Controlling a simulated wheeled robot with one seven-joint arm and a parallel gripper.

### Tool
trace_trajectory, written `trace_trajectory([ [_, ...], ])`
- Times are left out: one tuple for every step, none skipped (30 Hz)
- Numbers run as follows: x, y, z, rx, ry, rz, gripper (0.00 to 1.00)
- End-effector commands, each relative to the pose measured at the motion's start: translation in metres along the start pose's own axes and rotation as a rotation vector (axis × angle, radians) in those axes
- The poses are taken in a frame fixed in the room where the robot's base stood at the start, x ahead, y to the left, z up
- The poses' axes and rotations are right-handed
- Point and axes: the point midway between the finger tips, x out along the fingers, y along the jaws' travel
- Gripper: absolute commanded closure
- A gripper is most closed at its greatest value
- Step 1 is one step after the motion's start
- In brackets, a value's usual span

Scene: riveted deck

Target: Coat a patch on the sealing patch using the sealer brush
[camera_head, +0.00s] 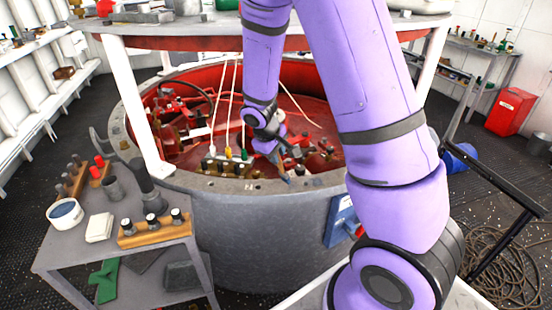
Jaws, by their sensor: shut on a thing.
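My purple arm reaches over a large grey round housing (240,235) with a red interior. My gripper (282,160) is small in view, above the near rim of the housing. It is shut on a slim tool, which I take to be the sealer brush (286,178). The tool slants down toward the flat grey rim; I cannot tell whether its tip touches it. I cannot clearly make out the sealing patch; the spot under the tool is partly covered by the gripper and tool.
A grey side table (75,245) at left holds a white tub (65,214), a pale block (100,227) and a wooden rack (155,229). White posts (137,108) and an upper ring stand around the housing. Coiled rope (500,265) and a red box (510,111) are at right.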

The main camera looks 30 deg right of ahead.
Motion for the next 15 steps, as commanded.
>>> trace_trajectory([
  [-0.005, 0.002, 0.000, 0.001, 0.003, 0.000, 0.99],
  [-0.007, 0.003, 0.000, 0.001, 0.003, 0.001, 0.99],
  [-0.010, 0.004, 0.000, 0.002, 0.002, 0.001, 0.99],
  [-0.013, 0.005, 0.000, 0.003, 0.002, 0.001, 0.99],
  [-0.015, 0.006, 0.000, 0.003, 0.003, 0.000, 0.99],
  [-0.018, 0.007, 0.000, 0.002, 0.003, 0.000, 0.99],
  [-0.021, 0.008, 0.000, 0.002, 0.002, 0.000, 0.99],
  [-0.023, 0.009, 0.001, 0.002, 0.002, 0.000, 0.99],
  [-0.026, 0.010, 0.000, 0.002, 0.002, 0.001, 0.99],
  [-0.029, 0.011, 0.000, 0.002, 0.003, 0.001, 0.99],
  [-0.030, 0.012, 0.001, 0.002, 0.002, 0.001, 0.99],
  [-0.033, 0.012, 0.001, 0.001, 0.001, 0.001, 0.99],
  [-0.034, 0.013, 0.001, 0.001, 0.001, 0.000, 0.99],
  [-0.035, 0.013, 0.001, 0.001, 0.000, 0.000, 0.99],
  [-0.037, 0.014, 0.001, 0.001, 0.001, 0.000, 0.99],
])
